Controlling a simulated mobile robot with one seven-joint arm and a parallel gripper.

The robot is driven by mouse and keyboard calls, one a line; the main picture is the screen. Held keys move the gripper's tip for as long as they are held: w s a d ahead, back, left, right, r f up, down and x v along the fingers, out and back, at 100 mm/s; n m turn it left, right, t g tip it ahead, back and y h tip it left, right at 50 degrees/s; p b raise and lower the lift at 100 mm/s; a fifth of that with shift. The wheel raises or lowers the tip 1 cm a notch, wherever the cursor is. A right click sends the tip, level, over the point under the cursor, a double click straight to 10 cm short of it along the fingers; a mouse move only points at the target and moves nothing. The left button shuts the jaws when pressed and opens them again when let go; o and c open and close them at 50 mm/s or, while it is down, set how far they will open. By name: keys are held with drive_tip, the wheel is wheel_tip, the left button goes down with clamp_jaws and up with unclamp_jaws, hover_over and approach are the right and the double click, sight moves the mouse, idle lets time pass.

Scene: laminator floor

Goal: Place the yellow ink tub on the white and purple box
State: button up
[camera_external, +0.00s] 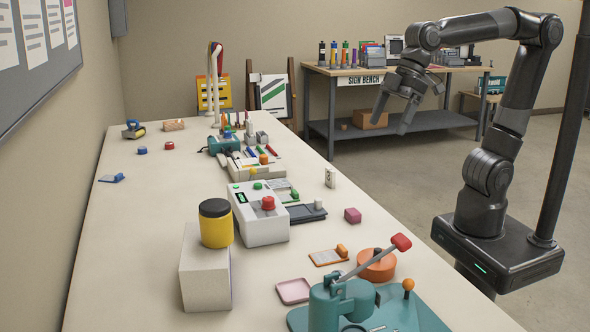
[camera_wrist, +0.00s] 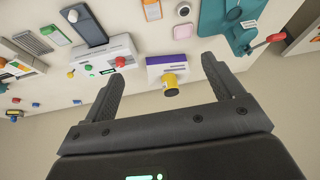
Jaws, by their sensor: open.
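The yellow ink tub (camera_external: 217,232) has a black lid and stands upright on top of the white and purple box (camera_external: 205,278) at the near left of the long table. In the wrist view the tub (camera_wrist: 175,77) overlaps the box (camera_wrist: 166,61), whose purple band shows. My gripper (camera_external: 391,119) is open and empty, raised in the air beyond the table's right edge, well apart from the tub and box. Its two fingers also show in the wrist view (camera_wrist: 163,61), with the tub seen between them.
A white machine with a red knob (camera_external: 260,215) stands right of the box. A teal press with a red-tipped lever (camera_external: 340,300) and an orange round container (camera_external: 376,265) are at the near right. The tabletop left of the box is clear. A sign bench (camera_external: 400,72) stands behind.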

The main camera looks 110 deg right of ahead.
drive_tip(key=s+f+h, duration=0.1)
drive_tip(key=s+f, duration=0.5)
drive_tip(key=s, duration=0.5)
drive_tip(key=shift+s+f+m, duration=0.15)
drive_tip(key=shift+f+m, duration=0.15)
drive_tip(key=shift+m, duration=0.1)
